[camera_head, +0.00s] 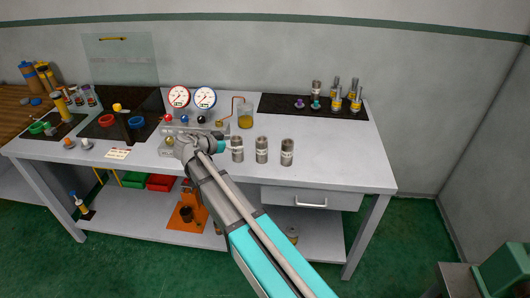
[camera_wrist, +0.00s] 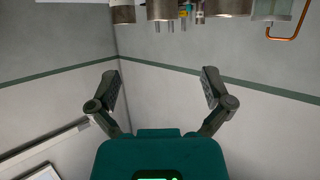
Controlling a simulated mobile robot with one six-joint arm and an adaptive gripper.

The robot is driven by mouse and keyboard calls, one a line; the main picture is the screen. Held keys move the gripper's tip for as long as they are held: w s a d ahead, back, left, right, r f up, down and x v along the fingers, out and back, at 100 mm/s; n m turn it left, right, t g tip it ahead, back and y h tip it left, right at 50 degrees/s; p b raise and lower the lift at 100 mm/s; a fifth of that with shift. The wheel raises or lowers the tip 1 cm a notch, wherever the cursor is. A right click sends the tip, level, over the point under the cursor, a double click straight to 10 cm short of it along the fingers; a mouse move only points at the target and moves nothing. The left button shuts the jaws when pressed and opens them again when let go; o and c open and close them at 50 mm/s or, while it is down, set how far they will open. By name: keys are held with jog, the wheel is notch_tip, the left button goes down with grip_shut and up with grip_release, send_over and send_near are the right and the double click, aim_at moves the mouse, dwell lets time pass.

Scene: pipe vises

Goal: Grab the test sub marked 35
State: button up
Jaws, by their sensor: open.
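Three grey metal cylinders with pale label bands, likely the test subs, stand upright in a row on the bench: left (camera_head: 237,149), middle (camera_head: 262,149) and right (camera_head: 287,152). Their markings are too small to read, so I cannot tell which is 35. My gripper, just left of the left cylinder in the head view, is mostly hidden by my arm. In the wrist view my gripper (camera_wrist: 160,88) is open and empty, its fingers wide apart. That view looks inverted; the cylinders are cut off at its top edge, beyond the fingers.
A beaker of yellow liquid (camera_head: 245,117) with a copper tube stands behind the row. Two dial gauges (camera_head: 192,97) and a manifold with coloured knobs stand behind my wrist. A black mat (camera_head: 285,106) at back right holds several fittings. The bench's right front (camera_head: 345,165) is clear.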

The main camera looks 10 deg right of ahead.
jog(key=b, duration=0.3)
send_near(262, 141)
jog(key=d, duration=0.3)
jog(key=shift+w+d+f, duration=0.1)
jog(key=shift+w+d, duration=0.1)
jog(key=shift+d, duration=0.1)
jog(key=shift+d, duration=0.1)
jog(key=b+x, duration=0.1)
jog(key=x, duration=0.1)
jog(key=b+x, duration=0.1)
jog(key=x, duration=0.1)
jog(key=shift+f, duration=0.3)
jog(key=shift+w+d+f+b, duration=0.1)
jog(key=shift+w+d+b, duration=0.15)
jog(key=shift+d+b, duration=0.05)
jog(key=c, duration=1.3)
